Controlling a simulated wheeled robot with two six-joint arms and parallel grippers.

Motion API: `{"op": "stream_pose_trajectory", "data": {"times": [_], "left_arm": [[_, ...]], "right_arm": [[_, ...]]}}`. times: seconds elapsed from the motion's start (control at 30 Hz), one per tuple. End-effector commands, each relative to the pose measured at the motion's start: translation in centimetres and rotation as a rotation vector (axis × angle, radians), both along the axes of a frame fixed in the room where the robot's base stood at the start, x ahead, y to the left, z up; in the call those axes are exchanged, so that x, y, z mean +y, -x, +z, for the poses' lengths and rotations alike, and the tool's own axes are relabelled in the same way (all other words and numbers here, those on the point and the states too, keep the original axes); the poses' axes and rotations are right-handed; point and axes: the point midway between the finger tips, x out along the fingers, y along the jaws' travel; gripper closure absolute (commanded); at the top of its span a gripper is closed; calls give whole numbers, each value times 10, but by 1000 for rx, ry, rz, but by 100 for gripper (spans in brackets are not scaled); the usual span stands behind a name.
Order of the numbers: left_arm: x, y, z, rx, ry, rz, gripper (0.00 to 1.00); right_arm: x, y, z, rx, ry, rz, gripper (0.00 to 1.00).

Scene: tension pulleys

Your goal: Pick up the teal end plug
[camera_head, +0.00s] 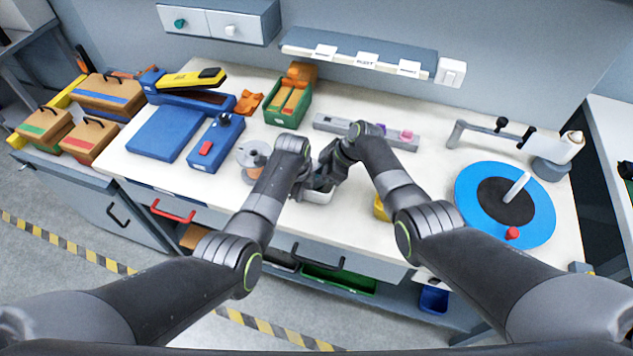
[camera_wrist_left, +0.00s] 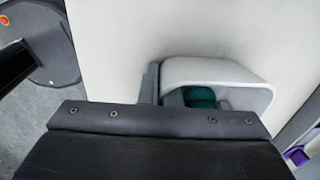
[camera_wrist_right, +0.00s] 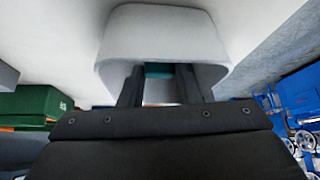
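The teal end plug shows only in part, inside a white open container (camera_head: 318,197) near the table's front edge. In the left wrist view the plug (camera_wrist_left: 199,97) lies in the mouth of the container (camera_wrist_left: 225,70). My left gripper (camera_wrist_left: 160,84) straddles the container's side wall, one finger outside and one inside, apparently closed on it. My right gripper (camera_wrist_right: 159,88) reaches into the container (camera_wrist_right: 160,35) with its fingers apart. The teal plug (camera_wrist_right: 158,70) shows between and beyond these fingers, and contact cannot be seen. In the head view my arms hide the plug.
A spool (camera_head: 252,158) and a blue tool box (camera_head: 216,142) stand to the left. A green bin (camera_head: 288,103) and a grey rail (camera_head: 402,140) with coloured pieces lie behind. A blue turntable (camera_head: 468,190) is at right. A yellow object (camera_head: 380,208) sits beside my right arm.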

Motion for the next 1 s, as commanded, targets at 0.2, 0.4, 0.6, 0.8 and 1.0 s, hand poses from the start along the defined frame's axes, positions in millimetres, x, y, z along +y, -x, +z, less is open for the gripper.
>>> {"op": "stream_pose_trajectory", "data": {"times": [0.2,0.4,0.6,0.8,1.0], "left_arm": [[0,0,0,0,0,0,100],[0,0,0,0,0,0,100],[0,0,0,0,0,0,100],[0,0,0,0,0,0,100],[0,0,0,0,0,0,100]], "right_arm": [[0,0,0,0,0,0,93],[0,0,0,0,0,0,93],[0,-1,7,-1,-1,0,93],[-6,1,13,-5,-68,-1,93],[-14,2,12,-24,-225,-1,93]]}}
